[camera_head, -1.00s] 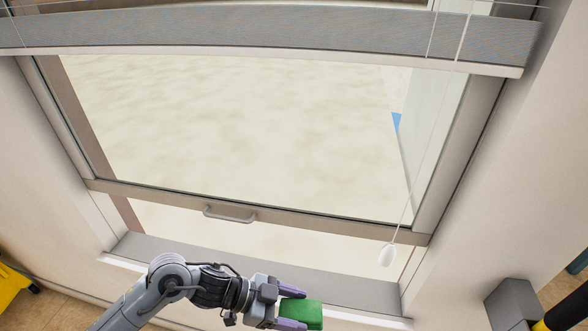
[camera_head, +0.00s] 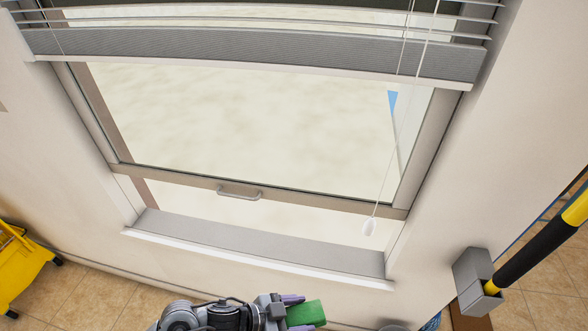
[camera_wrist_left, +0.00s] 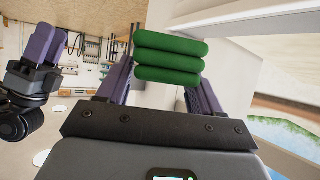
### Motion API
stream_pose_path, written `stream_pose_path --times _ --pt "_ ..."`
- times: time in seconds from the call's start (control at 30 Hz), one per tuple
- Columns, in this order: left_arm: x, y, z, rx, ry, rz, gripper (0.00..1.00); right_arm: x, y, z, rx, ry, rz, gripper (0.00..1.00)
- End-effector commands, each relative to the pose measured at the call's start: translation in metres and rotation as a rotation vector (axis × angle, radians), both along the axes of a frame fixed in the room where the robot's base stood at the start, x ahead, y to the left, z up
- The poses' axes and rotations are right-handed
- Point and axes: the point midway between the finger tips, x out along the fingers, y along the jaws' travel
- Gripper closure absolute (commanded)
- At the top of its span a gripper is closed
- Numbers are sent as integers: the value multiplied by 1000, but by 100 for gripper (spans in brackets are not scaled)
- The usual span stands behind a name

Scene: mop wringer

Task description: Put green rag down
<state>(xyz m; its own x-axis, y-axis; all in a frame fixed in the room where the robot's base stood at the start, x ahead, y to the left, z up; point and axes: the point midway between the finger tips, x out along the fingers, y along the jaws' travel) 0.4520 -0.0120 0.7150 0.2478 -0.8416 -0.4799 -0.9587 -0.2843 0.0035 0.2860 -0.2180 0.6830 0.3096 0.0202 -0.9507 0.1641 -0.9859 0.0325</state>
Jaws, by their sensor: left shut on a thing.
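The green rag (camera_head: 308,312) is a small rolled or folded bundle at the bottom edge of the head view. My left gripper (camera_head: 295,312) is shut on it, with purple fingers on either side. In the left wrist view the rag (camera_wrist_left: 170,57) shows as stacked green rolls between the fingers of my left gripper (camera_wrist_left: 160,80). The rag is held in front of the wall below the window sill. My right gripper (camera_wrist_left: 40,52) shows at the left of the wrist view with purple fingers close together; its opening is unclear.
A window with a grey sill (camera_head: 260,244) fills the middle. A blind cord with a white pull (camera_head: 369,227) hangs at its right. A yellow mop bucket (camera_head: 20,265) stands at left. A grey holder (camera_head: 474,279) with a yellow-black handle (camera_head: 540,245) is at right. Tiled floor shows below.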

Motion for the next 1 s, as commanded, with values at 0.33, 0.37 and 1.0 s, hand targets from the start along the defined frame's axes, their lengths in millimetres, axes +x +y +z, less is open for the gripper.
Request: stream_pose_path --times 0.33,0.37,1.0 --pt "76 95 61 1 6 726 64 -3 0 53 2 7 -1 57" --pt "82 107 65 1 5 784 64 -3 0 54 2 7 -1 57" --pt "95 220 116 4 2 1283 64 -2 -2 90 -7 8 4 57"
